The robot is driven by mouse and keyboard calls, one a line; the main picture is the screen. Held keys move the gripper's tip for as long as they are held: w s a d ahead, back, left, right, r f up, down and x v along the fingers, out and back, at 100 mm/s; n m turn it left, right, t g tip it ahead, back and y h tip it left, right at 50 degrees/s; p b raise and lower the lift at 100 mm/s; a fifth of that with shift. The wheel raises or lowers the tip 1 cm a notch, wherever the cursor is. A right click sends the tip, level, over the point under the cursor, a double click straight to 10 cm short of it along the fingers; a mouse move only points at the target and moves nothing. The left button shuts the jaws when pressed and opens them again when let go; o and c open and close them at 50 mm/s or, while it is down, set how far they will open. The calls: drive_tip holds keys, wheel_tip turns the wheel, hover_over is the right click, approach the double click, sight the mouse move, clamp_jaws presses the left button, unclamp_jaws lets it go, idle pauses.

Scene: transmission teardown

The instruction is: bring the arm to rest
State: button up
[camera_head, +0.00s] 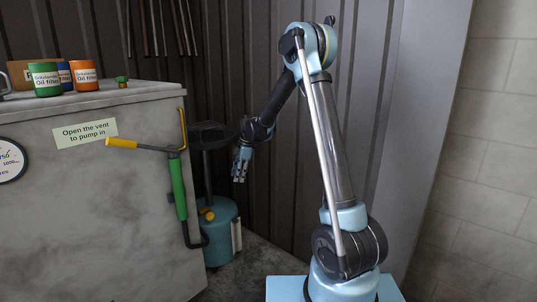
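My arm (330,140) stands on a light blue base plate (385,290). Its lower column rises to a blue elbow joint (318,45), and the forearm slopes down to the left. My gripper (240,178) hangs at the end of the forearm with its fingers pointing down. It is in the air, right of the grey cabinet and in front of the dark corrugated wall. Nothing is visibly held in it. The fingers are too small to tell how far apart they are.
A grey cabinet (80,220) on the left bears oil filter cans (85,75) and a small green-orange part (122,82). A teal tank (222,230) stands behind. A pale block wall (500,150) is at right.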

drive_tip(key=s+d+r+m+t+h, duration=0.1)
drive_tip(key=s+d+r+m, duration=0.45)
drive_tip(key=s+d, duration=0.4)
drive_tip(key=s+d+r+m, duration=0.55)
drive_tip(key=s+d, duration=0.25)
drive_tip(key=d, duration=0.3)
drive_tip(key=s+d+f+m, duration=0.2)
drive_tip(key=s+d+m, duration=0.1)
drive_tip(key=s, duration=0.4)
drive_tip(key=s+d+f+m+t+h, duration=0.1)
drive_tip(key=s+d+m, duration=0.3)
drive_tip(key=s, duration=0.4)
drive_tip(key=s+d+f+m+h, duration=0.1)
drive_tip(key=s+d+f+m, duration=0.2)
drive_tip(key=s+d, duration=0.3)
drive_tip(key=shift+s+f+m, duration=0.4)
drive_tip(key=shift+s+f, duration=0.2)
drive_tip(key=shift+s, duration=0.4)
